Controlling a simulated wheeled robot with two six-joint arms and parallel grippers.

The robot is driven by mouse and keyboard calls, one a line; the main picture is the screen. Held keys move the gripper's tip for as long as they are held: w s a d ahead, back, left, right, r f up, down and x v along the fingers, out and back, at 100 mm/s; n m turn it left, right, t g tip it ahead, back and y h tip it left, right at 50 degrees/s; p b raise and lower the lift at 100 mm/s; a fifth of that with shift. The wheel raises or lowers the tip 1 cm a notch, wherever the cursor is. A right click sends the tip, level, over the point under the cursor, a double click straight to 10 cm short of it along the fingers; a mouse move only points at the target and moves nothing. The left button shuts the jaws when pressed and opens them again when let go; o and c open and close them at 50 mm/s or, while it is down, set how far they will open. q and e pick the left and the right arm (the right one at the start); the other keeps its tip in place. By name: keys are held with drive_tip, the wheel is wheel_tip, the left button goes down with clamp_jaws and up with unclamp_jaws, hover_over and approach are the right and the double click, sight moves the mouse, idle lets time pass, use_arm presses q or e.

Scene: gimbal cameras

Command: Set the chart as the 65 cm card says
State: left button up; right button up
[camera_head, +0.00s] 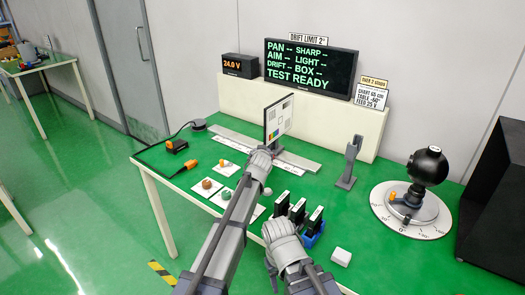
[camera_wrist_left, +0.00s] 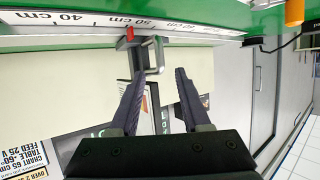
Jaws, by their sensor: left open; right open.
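The test chart (camera_head: 279,118), a white upright panel with grey and coloured patches, stands on the rail at the back of the bench. In the left wrist view the ruler (camera_wrist_left: 100,23) shows 40 cm and 50 cm marks. A red pointer (camera_wrist_left: 130,33) sits just left of the 50 cm label, beside a grey handle (camera_wrist_left: 158,55). My left gripper (camera_wrist_left: 158,76) is open, its fingers apart and aimed at the handle, not closed on it. My right gripper (camera_head: 273,270) is open near the front edge. The card (camera_head: 372,97) reads chart 65 cm, table -60°, feed 25 V.
The display (camera_head: 310,64) shows test ready. A blue holder (camera_head: 312,234) with dark upright pieces stands near my right arm. A grey stand (camera_head: 350,163), a round dial with a black ball (camera_head: 427,167) and a black box (camera_head: 497,200) are right. Coloured knobs (camera_head: 208,183) lie left.

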use_arm(q)
drive_tip(key=b+x, duration=0.2)
drive_tip(key=x, duration=0.4)
drive_tip(key=shift+w+f, duration=0.1)
drive_tip(key=shift+w, duration=0.2)
drive_tip(key=shift+c, duration=0.3)
clamp_jaws()
idle(0.7)
